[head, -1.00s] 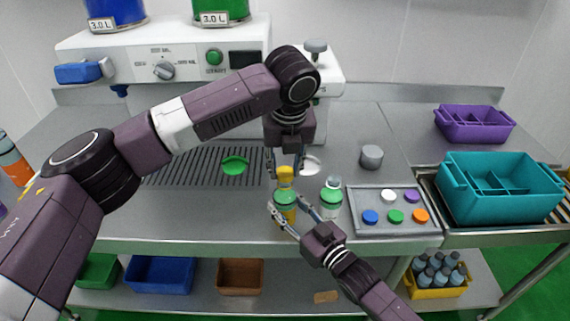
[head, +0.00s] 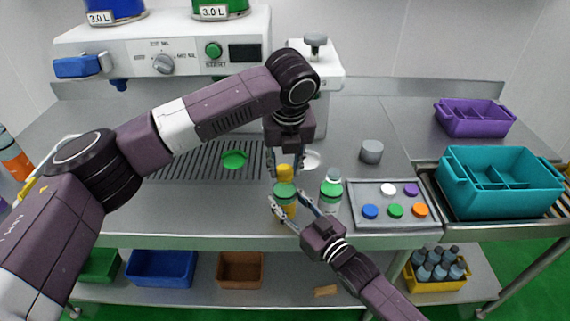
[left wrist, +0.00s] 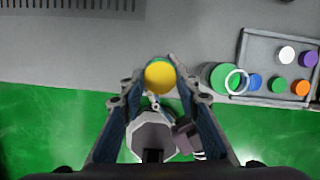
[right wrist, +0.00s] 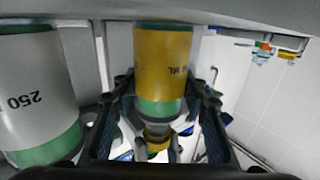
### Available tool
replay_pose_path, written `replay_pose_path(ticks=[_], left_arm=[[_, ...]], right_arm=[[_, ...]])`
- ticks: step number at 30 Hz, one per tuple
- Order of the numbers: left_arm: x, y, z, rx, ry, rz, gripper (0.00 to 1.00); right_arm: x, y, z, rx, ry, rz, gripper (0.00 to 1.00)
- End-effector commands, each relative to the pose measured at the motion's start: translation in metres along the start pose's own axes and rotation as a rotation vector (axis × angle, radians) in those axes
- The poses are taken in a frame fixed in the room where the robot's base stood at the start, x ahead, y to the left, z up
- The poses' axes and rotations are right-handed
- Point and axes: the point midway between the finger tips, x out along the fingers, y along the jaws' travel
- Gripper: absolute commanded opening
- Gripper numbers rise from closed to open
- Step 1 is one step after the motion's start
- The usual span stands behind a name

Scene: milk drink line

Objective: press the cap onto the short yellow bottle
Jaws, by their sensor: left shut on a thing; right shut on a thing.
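The short yellow bottle (head: 291,212) has a green shoulder and stands upright at the counter's front. My right gripper (head: 288,204) is shut around its body. The bottle fills the middle of the right wrist view (right wrist: 162,65). A yellow cap (head: 285,172) is directly above the bottle, held in my left gripper (head: 285,165), which points down and is shut on it. From above, the cap's round yellow top shows in the left wrist view (left wrist: 160,75). Cap and bottle neck look lined up and close to touching; I cannot tell whether the cap is seated.
A white bottle with green parts (head: 331,190) stands close on the right. Beside it is a grey tray (head: 390,220) with several coloured caps. A grey cylinder (head: 371,151) stands behind that tray. A teal bin (head: 500,205) and a purple bin (head: 475,122) are at the right.

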Motion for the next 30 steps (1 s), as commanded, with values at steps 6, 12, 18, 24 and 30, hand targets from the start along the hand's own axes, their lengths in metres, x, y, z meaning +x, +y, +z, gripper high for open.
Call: replay_pose_path(ticks=[6, 12, 18, 24, 30], left_arm=[[0.004, 0.0, -0.001, 0.0, 0.0, 0.0, 0.2], [0.007, 0.0, -0.002, 0.0, 0.0, -0.001, 0.33], [0.007, 0.0, -0.002, 0.0, 0.0, 0.0, 0.5], [0.007, 0.0, -0.002, 0.0, 0.0, 0.0, 0.5], [-0.008, -0.001, -0.001, 0.0, -0.002, -0.003, 0.5]], right_arm=[[0.0, 0.0, 0.0, 0.0, -0.001, 0.0, 0.0], [0.0, 0.0, 0.0, 0.0, -0.001, 0.0, 0.0], [0.0, 0.0, 0.0, 0.0, -0.001, 0.0, 0.0], [0.0, 0.0, 0.0, 0.0, -0.001, 0.0, 0.0], [0.0, 0.0, 0.0, 0.0, -0.001, 0.0, 0.0]])
